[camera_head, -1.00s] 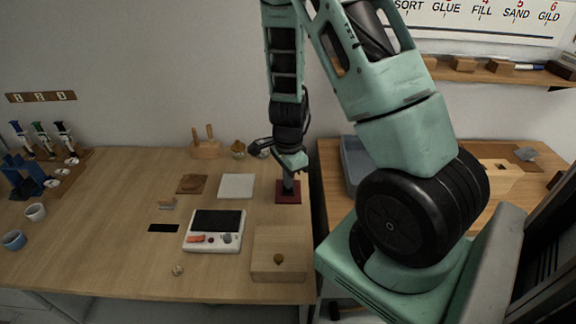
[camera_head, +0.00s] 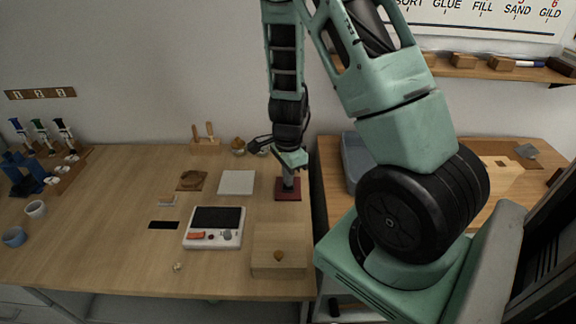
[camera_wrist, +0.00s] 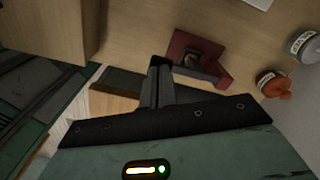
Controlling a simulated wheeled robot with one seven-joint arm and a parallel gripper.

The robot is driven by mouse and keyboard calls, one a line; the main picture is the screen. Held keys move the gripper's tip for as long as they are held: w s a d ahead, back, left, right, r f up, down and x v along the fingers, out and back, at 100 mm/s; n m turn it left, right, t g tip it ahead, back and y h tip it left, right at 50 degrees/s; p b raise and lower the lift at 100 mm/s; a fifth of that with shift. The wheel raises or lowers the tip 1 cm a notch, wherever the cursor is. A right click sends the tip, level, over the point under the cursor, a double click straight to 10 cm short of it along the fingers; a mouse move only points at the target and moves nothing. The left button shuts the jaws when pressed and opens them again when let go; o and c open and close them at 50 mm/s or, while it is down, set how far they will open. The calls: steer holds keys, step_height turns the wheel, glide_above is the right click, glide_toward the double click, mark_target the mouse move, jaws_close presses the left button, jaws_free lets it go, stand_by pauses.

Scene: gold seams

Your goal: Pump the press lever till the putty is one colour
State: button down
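The press (camera_head: 283,196) shows as a dark red base on the right end of the wooden bench. It also shows in the wrist view (camera_wrist: 216,76), as a dark red block with a dark part on top. My gripper (camera_head: 289,184) points down over this base in the head view and hides part of it. In the wrist view, my gripper's two fingers (camera_wrist: 159,66) lie close together beside the red block's near left side, with no object visible between them. I cannot make out the lever clearly, nor whether the fingers touch it. The putty cannot be told apart.
A white device with a dark screen (camera_head: 217,218), a white square plate (camera_head: 237,182) and a wooden box (camera_head: 279,262) stand nearby on the bench. In the wrist view, two small jars (camera_wrist: 273,84) (camera_wrist: 303,45) stand right of the press. The bench's right edge is close.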

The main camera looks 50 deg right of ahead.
steer(key=shift+f, duration=0.4)
stand_by(0.6)
steer(key=shift+r+p, duration=0.6)
steer(key=shift+r, duration=0.2)
steer(key=shift+f+b, duration=0.55)
steer(key=shift+f, duration=0.2)
stand_by(1.0)
steer(key=shift+r+p, duration=0.7)
steer(key=shift+r, duration=0.05)
steer(key=shift+f+b, duration=0.55)
steer(key=shift+f, duration=0.15)
stand_by(1.0)
steer(key=shift+r+p, duration=0.65)
steer(key=shift+r, duration=0.15)
